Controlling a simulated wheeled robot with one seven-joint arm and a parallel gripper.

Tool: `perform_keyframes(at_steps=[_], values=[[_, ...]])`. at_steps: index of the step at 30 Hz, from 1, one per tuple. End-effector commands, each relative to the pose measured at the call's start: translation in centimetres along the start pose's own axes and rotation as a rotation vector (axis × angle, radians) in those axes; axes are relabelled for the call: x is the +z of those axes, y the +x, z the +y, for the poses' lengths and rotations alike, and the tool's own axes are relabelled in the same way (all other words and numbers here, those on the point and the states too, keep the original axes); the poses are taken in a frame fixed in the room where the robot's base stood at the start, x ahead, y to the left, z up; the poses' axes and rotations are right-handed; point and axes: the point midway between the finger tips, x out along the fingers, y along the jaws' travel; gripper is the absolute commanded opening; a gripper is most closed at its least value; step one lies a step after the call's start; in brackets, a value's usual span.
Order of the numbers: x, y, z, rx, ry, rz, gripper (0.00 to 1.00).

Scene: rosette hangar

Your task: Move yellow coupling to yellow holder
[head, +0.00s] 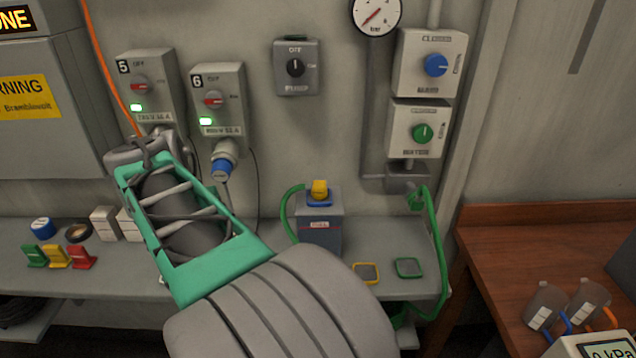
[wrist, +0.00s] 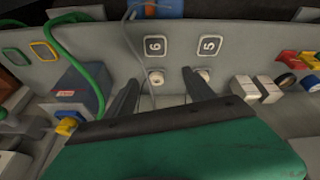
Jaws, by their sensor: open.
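The yellow coupling (head: 319,188) sits on top of a blue-grey box on the bench. It also shows at the lower left of the wrist view (wrist: 68,125). The yellow holder (head: 367,272) appears to be the yellow-edged square on the bench, right of the box; the wrist view shows it at the upper left (wrist: 43,50). My gripper (wrist: 163,88) is open, its two dark fingers apart with nothing held between them. It is well away from the coupling, to its left in the head view, where my arm hides the fingers.
A green-edged square (head: 408,267) lies beside the yellow one. Green hoses run around the box (head: 320,235). Red, yellow and green pieces, a blue-topped round item and white blocks (head: 105,222) stand at the bench's left. Switch boxes 5 and 6 (head: 218,100) hang behind my arm.

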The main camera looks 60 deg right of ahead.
Motion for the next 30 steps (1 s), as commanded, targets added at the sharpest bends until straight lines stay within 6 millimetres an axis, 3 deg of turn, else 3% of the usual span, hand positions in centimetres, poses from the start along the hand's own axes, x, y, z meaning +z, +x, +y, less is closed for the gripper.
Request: perform_keyframes(at_steps=[1, 3, 6, 9, 12, 20, 27, 30], values=[[-4.1, -0.8, 4.9, 0.072, 0.199, -0.004, 0.62], [-7.7, -1.3, 11.4, 0.155, 0.452, -0.001, 0.62], [-10.1, -1.8, 19.0, 0.243, 0.736, 0.005, 0.62], [-10.7, -2.1, 23.2, 0.288, 0.896, 0.011, 0.62], [-10.8, -2.2, 24.5, 0.301, 0.946, 0.015, 0.62], [-10.8, -2.1, 24.5, 0.3, 0.944, 0.016, 0.62], [-10.4, 0.3, 25.1, 0.301, 0.944, 0.016, 0.62], [-10.5, 0.3, 25.1, 0.299, 0.942, 0.017, 0.62]])
